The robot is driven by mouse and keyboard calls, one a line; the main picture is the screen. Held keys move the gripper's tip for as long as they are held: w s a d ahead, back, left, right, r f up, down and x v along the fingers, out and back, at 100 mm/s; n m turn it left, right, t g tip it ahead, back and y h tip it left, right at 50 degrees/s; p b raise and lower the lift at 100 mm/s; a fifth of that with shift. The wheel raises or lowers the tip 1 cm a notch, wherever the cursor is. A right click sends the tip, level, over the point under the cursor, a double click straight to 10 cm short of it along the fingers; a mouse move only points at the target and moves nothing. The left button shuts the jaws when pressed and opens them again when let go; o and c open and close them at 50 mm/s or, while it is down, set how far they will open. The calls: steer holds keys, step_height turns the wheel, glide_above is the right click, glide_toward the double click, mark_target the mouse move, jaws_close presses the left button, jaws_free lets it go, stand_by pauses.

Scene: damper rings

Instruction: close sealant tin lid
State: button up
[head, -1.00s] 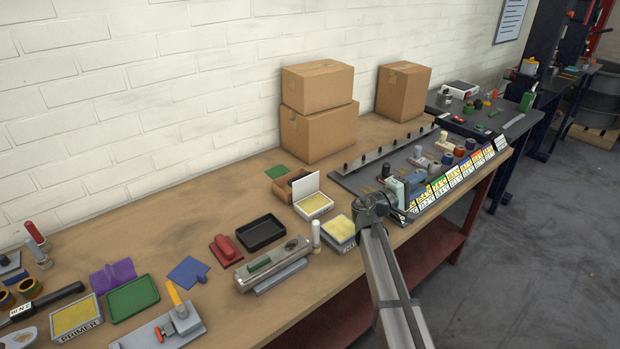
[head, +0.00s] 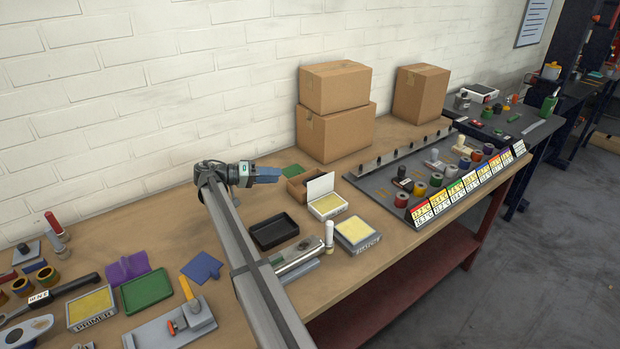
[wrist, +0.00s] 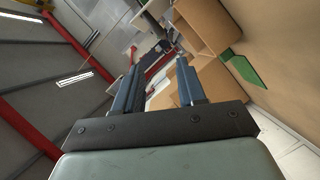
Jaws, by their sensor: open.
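A shallow square tin (head: 327,206) with yellow contents stands on the bench in the head view. I take it for the sealant tin, but its label is not readable. Its white lid (head: 320,186) stands raised at the tin's back edge, so the tin is open. My gripper (head: 279,174) is above the bench to the left of the lid, its blue fingers pointing right towards it, apart from it. In the wrist view my gripper (wrist: 157,84) shows two spread fingers with nothing held. The lid cannot be made out clearly there.
A small open cardboard box (head: 297,189) sits directly left of the tin. A second yellow-filled tin (head: 358,232) is in front, and a black tray (head: 273,231) lies left. Stacked cardboard boxes (head: 333,130) stand behind. A rack of rings (head: 436,180) is right.

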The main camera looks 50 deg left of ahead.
mark_target(317, 183)
steer(key=x, duration=1.3)
steer(key=shift+w+f, duration=0.1)
steer(key=shift+f, duration=0.15)
jaws_close()
